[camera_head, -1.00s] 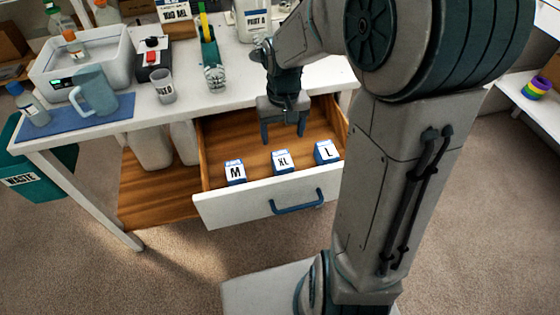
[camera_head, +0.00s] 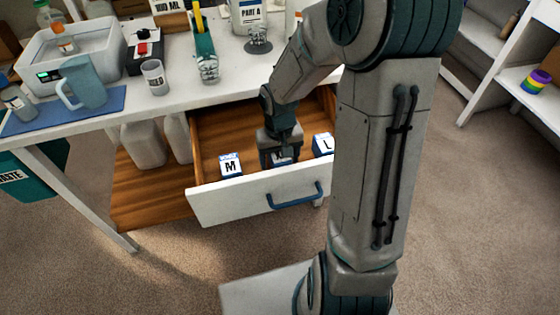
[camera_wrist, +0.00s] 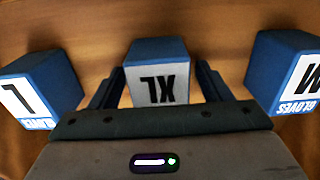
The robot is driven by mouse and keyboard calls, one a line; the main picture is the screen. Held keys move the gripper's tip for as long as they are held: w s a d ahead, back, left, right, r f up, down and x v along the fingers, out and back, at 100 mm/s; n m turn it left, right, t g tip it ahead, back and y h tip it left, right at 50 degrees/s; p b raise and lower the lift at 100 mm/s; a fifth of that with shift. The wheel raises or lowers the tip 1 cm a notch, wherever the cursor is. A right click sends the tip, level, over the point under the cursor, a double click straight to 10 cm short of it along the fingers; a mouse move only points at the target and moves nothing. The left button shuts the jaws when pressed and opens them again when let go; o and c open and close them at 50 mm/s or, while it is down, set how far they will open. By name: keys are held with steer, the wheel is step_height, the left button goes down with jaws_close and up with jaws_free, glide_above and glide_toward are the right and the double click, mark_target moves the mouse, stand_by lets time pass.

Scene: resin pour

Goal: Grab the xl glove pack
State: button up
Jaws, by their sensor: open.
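The XL glove pack (camera_wrist: 157,72) is a blue box with a white label, in the open drawer (camera_head: 228,204). In the head view, my gripper covers most of it, with only part of its label (camera_head: 281,158) showing. My gripper (camera_wrist: 158,88) is open, with one finger on each side of the XL pack in the wrist view. I cannot tell whether the fingers touch it. In the head view, my gripper (camera_head: 280,160) is down inside the drawer. The M pack (camera_head: 231,165) is to its left and the L pack (camera_head: 324,145) to its right.
The drawer front with its blue handle (camera_head: 296,198) stands out below the white table (camera_head: 180,97). On the table are a blue mug (camera_head: 84,84), a clear cup (camera_head: 154,77) and a bottle marked PART A (camera_head: 248,15). White jugs (camera_head: 143,142) stand left of the drawer.

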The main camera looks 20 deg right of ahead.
steer(key=shift+f, duration=0.1)
steer(key=c, duration=1.1)
steer(key=shift+o, duration=0.2)
